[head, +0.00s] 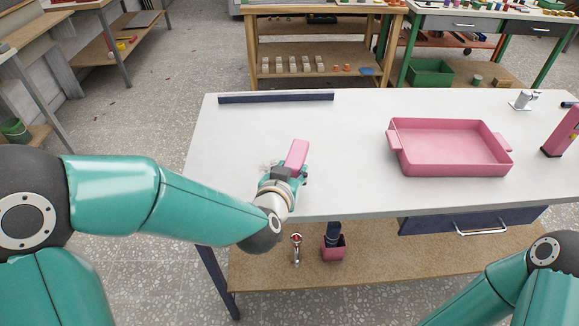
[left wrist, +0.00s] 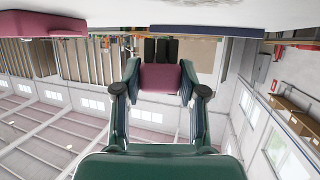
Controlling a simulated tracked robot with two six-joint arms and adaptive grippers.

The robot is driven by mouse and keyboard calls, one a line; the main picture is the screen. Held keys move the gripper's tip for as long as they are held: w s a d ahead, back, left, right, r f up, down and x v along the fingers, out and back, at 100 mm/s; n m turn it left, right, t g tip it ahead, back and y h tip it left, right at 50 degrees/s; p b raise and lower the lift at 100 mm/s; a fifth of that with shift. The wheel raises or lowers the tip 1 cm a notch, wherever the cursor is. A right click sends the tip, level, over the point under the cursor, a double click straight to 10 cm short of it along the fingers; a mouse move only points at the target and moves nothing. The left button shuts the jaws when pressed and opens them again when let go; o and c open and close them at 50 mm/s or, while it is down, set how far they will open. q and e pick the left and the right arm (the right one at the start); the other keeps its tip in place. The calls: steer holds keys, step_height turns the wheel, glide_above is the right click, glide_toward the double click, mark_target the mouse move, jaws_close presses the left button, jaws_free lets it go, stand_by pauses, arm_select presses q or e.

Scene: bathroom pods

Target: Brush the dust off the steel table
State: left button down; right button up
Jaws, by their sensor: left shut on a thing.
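The steel table (head: 350,120) has a pale grey top and dark legs. My left gripper (head: 290,172) is over its left part, near the front edge, shut on a pink brush (head: 297,154). In the left wrist view the brush's pink body (left wrist: 160,77) is between the fingers (left wrist: 160,85), with dark ends beyond it. A greyish patch, perhaps dust (head: 267,166), shows just left of the gripper; the arm partly hides that area. Whether the brush touches the tabletop cannot be told. My right arm shows at the lower right, but its gripper is out of view.
A pink tray (head: 450,168) stands on the right of the table, with a pink bottle-like object (head: 563,130) at the right edge. A dark blue bar (head: 276,98) lies along the back left. Below are a shelf (head: 390,262) and a pink cup (head: 334,250). The tabletop between bar and tray is clear.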

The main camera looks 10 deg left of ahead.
mark_target(295, 142)
arm_select(q)
steer(key=shift+s+d+r, duration=0.1)
steer(key=shift+s+d, duration=0.2)
steer(key=shift+s, duration=0.6)
steer(key=shift+s+d+r, duration=0.1)
steer(key=shift+s+d, duration=0.15)
steer(key=shift+s, duration=0.6)
steer(key=shift+w+d+p, duration=0.2)
steer(key=shift+d+p, duration=0.1)
steer(key=shift+d, duration=0.4)
steer(key=shift+w+a+r, duration=0.1)
steer(key=shift+w+a, duration=0.2)
steer(key=shift+w, duration=0.7)
steer(key=shift+w+a, duration=0.25)
steer(key=shift+w, duration=0.7)
steer(key=shift+w+a+r+p, duration=0.1)
steer(key=shift+w+a+p, duration=0.25)
steer(key=shift+w, duration=0.95)
steer(key=shift+w+a+r+p, duration=0.1)
steer(key=shift+w+a, duration=0.3)
steer(key=shift+w, duration=0.85)
steer(key=shift+w+a+p, duration=0.25)
steer(key=shift+w+a, duration=0.15)
steer(key=shift+w, duration=0.9)
step_height(295, 142, up, 6)
steer(key=p, duration=0.5)
steer(key=shift+r, duration=0.1)
